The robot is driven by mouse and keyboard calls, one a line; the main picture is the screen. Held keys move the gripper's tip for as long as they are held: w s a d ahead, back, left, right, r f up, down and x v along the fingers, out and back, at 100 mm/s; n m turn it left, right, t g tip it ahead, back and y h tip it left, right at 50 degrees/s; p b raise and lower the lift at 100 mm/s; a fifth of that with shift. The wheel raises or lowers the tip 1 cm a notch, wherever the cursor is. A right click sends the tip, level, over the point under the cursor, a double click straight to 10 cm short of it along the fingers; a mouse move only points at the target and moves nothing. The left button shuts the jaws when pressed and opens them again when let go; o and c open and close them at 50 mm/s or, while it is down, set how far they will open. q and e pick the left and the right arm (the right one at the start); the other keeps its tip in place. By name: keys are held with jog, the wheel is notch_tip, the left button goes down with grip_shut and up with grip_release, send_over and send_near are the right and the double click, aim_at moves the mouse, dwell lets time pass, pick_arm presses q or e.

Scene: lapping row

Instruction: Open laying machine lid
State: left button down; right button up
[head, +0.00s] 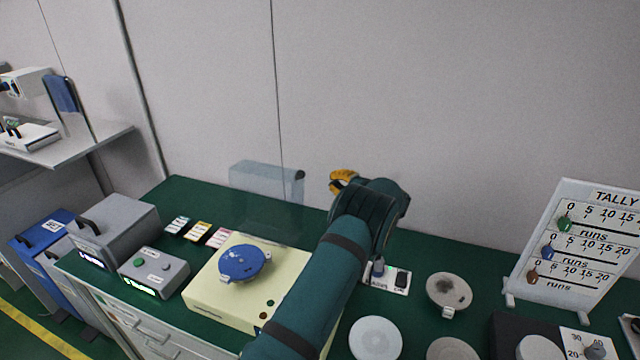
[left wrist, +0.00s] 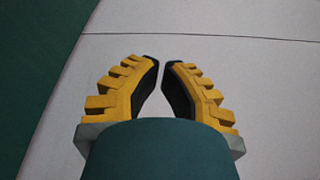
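The cream machine (head: 215,294) stands on the green bench with a blue round plate (head: 244,262) on top. A see-through lid (head: 265,184) rises behind it, its pale blue-grey end standing out against the wall. It looks raised, with the machine's top uncovered. My left gripper (head: 338,182) is to the right of the lid, apart from it, in front of the wall. In the left wrist view my left gripper (left wrist: 161,64) has a narrow gap between its fingertips and nothing between them. My left arm hides the machine's right side. My right gripper is not in view.
Left of the machine are a control box (head: 153,272), a grey unit (head: 116,228) and small coloured cards (head: 199,231). Right are pale discs (head: 376,338), a small switch panel (head: 391,279) and a tally board (head: 578,245). The wall stands close behind.

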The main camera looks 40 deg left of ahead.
pick_arm(q)
jog(key=s+a, duration=0.3)
jog(key=a, duration=0.5)
jog(key=shift+s, duration=0.25)
dwell(0.4)
jog(key=shift+a+r, duration=0.1)
